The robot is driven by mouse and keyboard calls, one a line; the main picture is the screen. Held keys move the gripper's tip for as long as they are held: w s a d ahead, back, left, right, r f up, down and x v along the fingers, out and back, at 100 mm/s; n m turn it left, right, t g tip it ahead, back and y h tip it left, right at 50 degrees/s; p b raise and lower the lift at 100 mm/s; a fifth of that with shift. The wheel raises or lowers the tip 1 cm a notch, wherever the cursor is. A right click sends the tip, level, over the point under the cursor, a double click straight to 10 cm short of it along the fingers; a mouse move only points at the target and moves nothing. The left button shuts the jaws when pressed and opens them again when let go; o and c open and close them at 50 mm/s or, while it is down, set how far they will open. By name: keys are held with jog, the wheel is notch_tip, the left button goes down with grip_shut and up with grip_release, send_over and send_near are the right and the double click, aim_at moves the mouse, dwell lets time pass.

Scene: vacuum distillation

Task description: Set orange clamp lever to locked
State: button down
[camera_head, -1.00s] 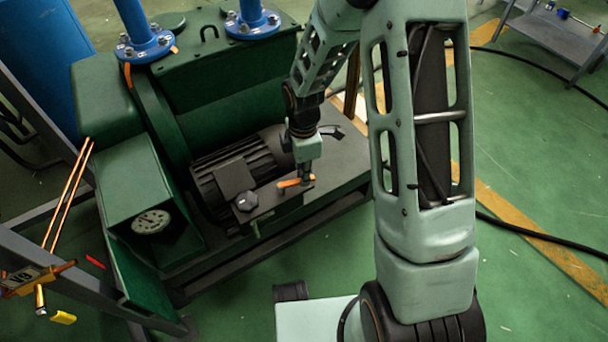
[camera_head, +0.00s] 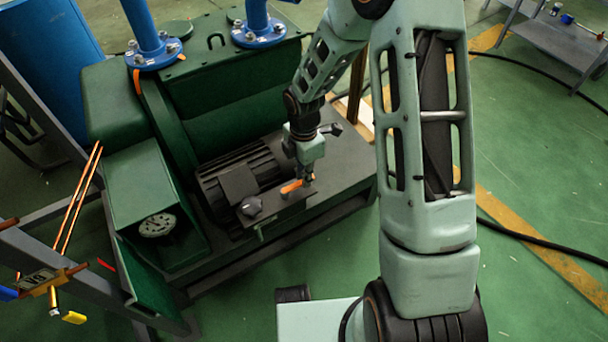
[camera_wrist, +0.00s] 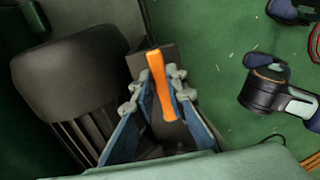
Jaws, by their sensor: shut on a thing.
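The orange clamp lever (camera_head: 291,187) is a short bar on the plate beside the black finned motor. In the wrist view the lever (camera_wrist: 158,80) lies lengthwise between the two fingers. My gripper (camera_head: 306,178) reaches down onto the lever's right part in the head view. In the wrist view my gripper (camera_wrist: 160,88) is shut on the lever, with a fingertip on each side. The lever's far end sticks out past the fingertips. Its pivot is hard to make out.
The black motor (camera_head: 240,172) and a dark knob (camera_head: 251,206) stand just left of the lever. The green machine housing (camera_head: 218,95) rises behind. A grey frame with a yellow-handled valve (camera_head: 74,317) is at the lower left. The green floor (camera_head: 540,180) on the right is mostly open.

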jog(key=c, duration=1.9)
grip_release()
jog(key=shift+c, duration=0.2)
notch_tip(320, 180, up, 12)
